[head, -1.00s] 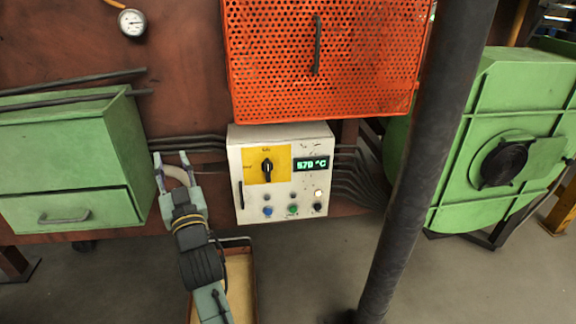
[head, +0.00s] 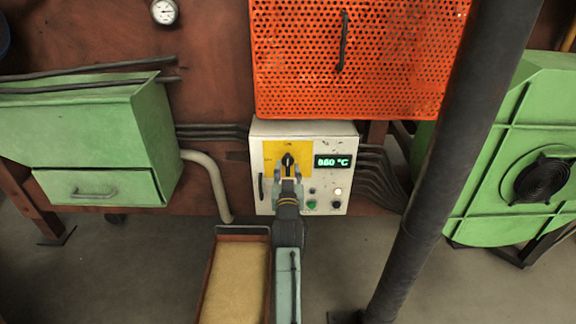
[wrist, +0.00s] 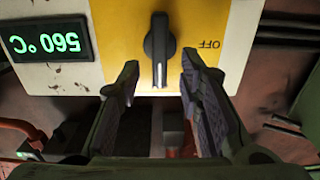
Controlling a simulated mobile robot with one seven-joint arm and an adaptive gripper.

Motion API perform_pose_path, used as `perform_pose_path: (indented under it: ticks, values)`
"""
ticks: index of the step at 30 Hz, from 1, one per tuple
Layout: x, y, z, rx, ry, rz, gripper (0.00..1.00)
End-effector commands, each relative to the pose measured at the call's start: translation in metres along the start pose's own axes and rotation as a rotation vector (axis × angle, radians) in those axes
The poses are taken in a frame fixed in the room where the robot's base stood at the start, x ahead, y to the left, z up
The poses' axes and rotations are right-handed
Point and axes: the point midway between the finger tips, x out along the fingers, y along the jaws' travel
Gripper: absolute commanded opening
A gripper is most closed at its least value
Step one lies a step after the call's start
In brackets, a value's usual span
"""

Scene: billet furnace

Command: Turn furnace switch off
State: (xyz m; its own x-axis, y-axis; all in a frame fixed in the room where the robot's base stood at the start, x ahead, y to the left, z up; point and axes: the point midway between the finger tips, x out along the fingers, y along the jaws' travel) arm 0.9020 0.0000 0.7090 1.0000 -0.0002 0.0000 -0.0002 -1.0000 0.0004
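The furnace switch (head: 288,160) is a black knob on a yellow plate on the white control box (head: 346,191). The wrist view shows the box upside down. There the knob (wrist: 159,49) has its white line running straight down, away from the OFF label (wrist: 208,44) at its upper right. My gripper (head: 287,172) is in front of the box. In the wrist view my gripper (wrist: 160,72) is open, with one finger on each side of the knob's lower end and gaps showing. I cannot tell how deep the fingers reach.
The green display (wrist: 46,39) reads 560 °C. Small buttons (head: 337,191) sit right of my gripper. An orange perforated guard (head: 350,60) hangs above the box. A green cabinet (head: 95,185) stands left, a tray (head: 238,231) below left, and a dark post (head: 430,150) right.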

Motion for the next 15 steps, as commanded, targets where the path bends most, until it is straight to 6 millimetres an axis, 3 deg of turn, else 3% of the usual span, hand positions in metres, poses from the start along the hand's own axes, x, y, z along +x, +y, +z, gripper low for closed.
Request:
perform_pose_path:
  ticks: [6, 15]
  values:
    - [0.020, 0.000, -0.001, 0.000, 0.000, 0.000, 0.33]
    - [0.022, 0.000, 0.000, 0.000, 0.000, 0.000, 0.33]
